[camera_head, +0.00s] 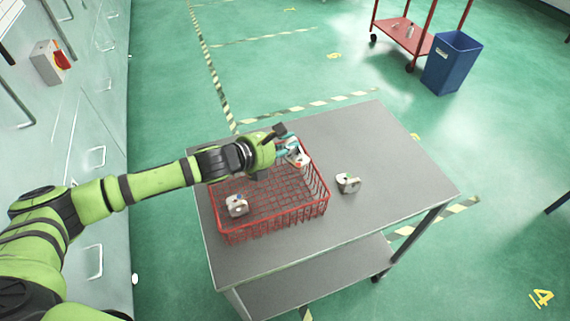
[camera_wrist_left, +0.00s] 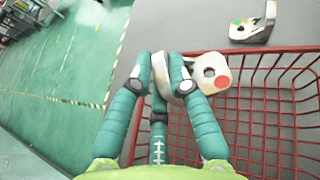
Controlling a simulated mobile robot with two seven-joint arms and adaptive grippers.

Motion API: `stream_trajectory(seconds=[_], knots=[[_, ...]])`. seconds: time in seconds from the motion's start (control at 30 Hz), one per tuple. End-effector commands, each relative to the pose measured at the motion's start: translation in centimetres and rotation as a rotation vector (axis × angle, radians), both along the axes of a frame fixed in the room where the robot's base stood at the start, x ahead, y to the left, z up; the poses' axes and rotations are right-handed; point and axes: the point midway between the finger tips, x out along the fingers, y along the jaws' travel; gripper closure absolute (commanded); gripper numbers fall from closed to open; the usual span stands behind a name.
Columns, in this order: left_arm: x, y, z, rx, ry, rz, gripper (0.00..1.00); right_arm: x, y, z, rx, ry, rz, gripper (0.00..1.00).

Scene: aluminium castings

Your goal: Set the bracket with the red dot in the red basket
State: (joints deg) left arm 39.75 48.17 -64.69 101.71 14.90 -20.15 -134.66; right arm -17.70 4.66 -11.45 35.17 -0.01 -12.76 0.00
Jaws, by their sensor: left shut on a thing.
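The bracket with the red dot (camera_wrist_left: 211,71) is a pale metal casting with a round hole, gripped between the teal fingers of my left gripper (camera_wrist_left: 163,80). In the head view this bracket (camera_head: 301,159) shows at the far right part of the red basket (camera_head: 275,227), near its rim. My left gripper (camera_head: 287,148) is shut on it. In the wrist view the red basket's rim (camera_wrist_left: 262,50) passes behind the fingers and bracket. I cannot tell whether the bracket touches the basket. My right gripper is not in view.
Another bracket (camera_head: 237,205) with a bluish mark sits inside the basket at the near left. A bracket with a green dot (camera_head: 347,183) stands on the grey table (camera_head: 370,140), right of the basket. A blue bin (camera_head: 452,65) and red cart (camera_head: 405,37) stand beyond.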

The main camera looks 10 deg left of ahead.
Motion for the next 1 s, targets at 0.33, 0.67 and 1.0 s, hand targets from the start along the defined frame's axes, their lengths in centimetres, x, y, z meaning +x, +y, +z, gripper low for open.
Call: stream_trajectory(seconds=[0.33,0.67,1.0], knots=[[-2.9,-0.4,-1.8,0.0,-0.001,0.0,1.0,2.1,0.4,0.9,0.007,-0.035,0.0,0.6],[-2.9,-0.5,-5.6,-0.001,0.0,0.0,1.0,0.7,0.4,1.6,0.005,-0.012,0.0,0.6],[-2.9,-0.4,-6.0,0.001,-0.002,-0.001,1.0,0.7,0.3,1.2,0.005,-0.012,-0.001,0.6]])
